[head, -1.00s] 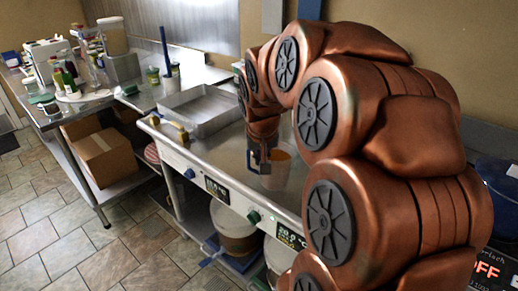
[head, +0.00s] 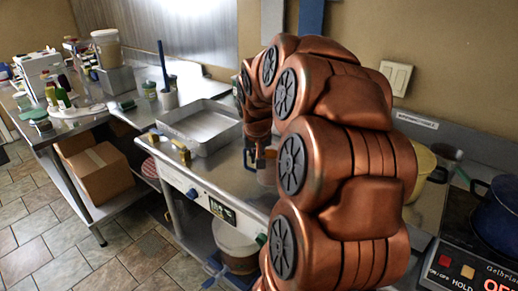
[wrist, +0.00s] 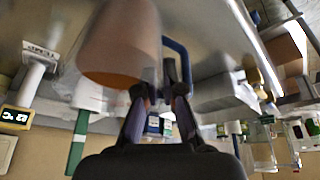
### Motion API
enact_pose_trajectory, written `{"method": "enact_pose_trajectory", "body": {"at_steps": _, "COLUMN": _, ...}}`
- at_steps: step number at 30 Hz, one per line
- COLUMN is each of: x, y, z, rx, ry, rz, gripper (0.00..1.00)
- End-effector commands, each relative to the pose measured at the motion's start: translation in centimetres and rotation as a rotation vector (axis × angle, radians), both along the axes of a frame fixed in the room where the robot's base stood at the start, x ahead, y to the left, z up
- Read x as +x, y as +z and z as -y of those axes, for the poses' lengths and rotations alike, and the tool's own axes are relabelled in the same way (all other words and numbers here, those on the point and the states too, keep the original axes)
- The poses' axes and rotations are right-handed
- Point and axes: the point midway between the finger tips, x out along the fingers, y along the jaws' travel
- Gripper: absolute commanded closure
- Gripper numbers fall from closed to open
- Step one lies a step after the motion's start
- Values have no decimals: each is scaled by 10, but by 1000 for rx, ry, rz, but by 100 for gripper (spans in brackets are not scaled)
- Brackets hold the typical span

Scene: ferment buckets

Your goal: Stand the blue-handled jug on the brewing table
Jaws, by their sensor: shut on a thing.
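The blue-handled jug (wrist: 118,45) is a pale, translucent vessel with orange-brown showing at its open end in the wrist view. Its blue handle (wrist: 178,48) lies between my fingers. My gripper (wrist: 166,90) is shut on that handle. In the head view my gripper (head: 257,150) hangs over the steel counter with displays on its front (head: 218,178). Only a sliver of the jug (head: 266,172) shows there, beside my arm, which hides the rest. I cannot tell whether its base touches the counter. No label marks which surface is the brewing table.
A shallow metal tray (head: 204,128) lies left of my gripper. A yellow pot (head: 421,170) and a blue pot (head: 497,212) stand on the right, the blue one by a control panel. A cluttered side table (head: 75,122) is far left. A white bucket (head: 235,243) stands below the counter.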

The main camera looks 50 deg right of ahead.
Motion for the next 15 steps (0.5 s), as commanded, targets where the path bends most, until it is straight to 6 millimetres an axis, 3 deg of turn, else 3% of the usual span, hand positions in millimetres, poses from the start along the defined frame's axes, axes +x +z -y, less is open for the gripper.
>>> {"method": "enact_pose_trajectory", "body": {"at_steps": 15, "x": 44, "y": -4, "z": 55, "rx": 0, "ry": 4, "rz": 1, "gripper": 100}}
